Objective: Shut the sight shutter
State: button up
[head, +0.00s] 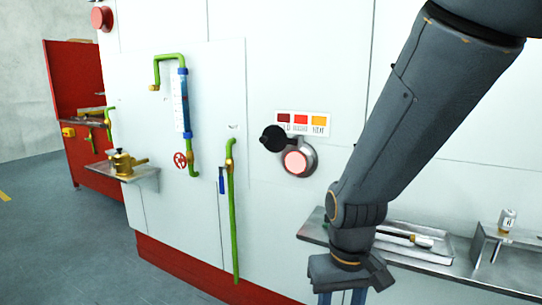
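A round sight port (296,162) with a metal rim and a pinkish glowing face is on the white wall panel. A black disc-shaped shutter (272,138) sits at the port's upper left, swung aside, so most of the glowing face shows. A short dark arm seems to join the disc to the rim. My gripper (341,298) points down at the bottom of the head view, below and to the right of the port, apart from it. Its two blue fingers stand apart with an empty-looking gap. The fingertips are cut off by the frame edge.
A label plate (303,124) with red and orange squares is above the port. A metal shelf (462,268) with a tray and a small jar (507,220) is at right, partly behind my arm. Green pipes (233,215) and a red valve wheel (180,160) are at left.

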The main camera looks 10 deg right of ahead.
aim_at(273, 138)
jog(key=u, duration=0.15)
jog(key=k, duration=0.45)
jog(key=z, duration=0.75)
jog(key=i, duration=1.05)
jog(key=u, duration=0.6)
